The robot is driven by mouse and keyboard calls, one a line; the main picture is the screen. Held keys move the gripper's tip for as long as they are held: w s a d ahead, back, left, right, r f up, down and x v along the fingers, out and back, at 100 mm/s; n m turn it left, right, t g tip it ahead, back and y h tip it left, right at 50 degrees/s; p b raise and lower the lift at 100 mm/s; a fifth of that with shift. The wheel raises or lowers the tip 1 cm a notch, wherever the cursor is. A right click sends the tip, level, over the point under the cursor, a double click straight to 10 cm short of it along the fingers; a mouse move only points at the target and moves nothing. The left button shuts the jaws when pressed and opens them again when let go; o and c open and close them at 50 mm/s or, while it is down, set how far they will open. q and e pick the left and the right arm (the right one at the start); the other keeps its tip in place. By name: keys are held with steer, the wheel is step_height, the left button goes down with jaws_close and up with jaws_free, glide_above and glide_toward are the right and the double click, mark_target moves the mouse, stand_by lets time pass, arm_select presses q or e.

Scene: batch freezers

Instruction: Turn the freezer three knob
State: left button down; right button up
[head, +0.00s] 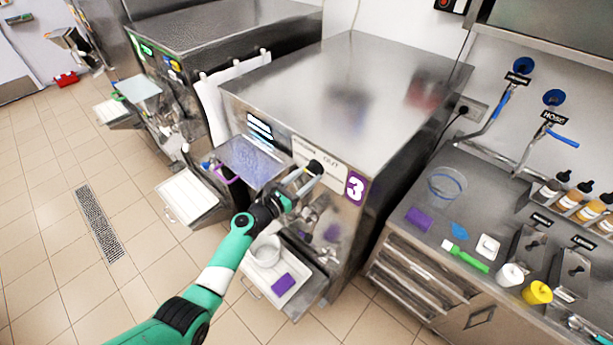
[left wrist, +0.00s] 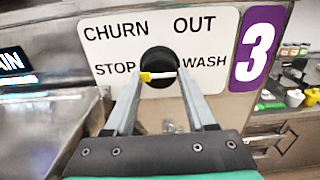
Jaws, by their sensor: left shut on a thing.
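Freezer three (head: 352,90) is the steel machine marked with a purple "3" label (head: 356,188). Its round black knob (left wrist: 158,58) sits on a white plate (left wrist: 105,50) reading CHURN, OUT, STOP and WASH. A light bar with a yellow left end lies nearly level across the knob, between STOP and WASH. My left gripper (left wrist: 157,82) is shut on the knob, one finger at each side. In the head view the left gripper (head: 306,180) reaches the knob (head: 315,167) on the front panel. My right gripper is not in view.
Below the knob, an open tray (head: 310,292) holds a white tub (head: 265,250) and a purple block (head: 283,283). A steel counter (head: 405,190) with several small items stands at right. Another freezer (head: 220,30) stands behind at left. Tiled floor at left is mostly clear.

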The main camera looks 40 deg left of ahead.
arm_select(q)
steer(key=shift+c, duration=1.2)
jaws_free()
steer(key=shift+s, duration=0.3)
steer(key=s+p, duration=0.3)
steer(key=s, duration=0.8)
steer(key=shift+d, duration=0.1)
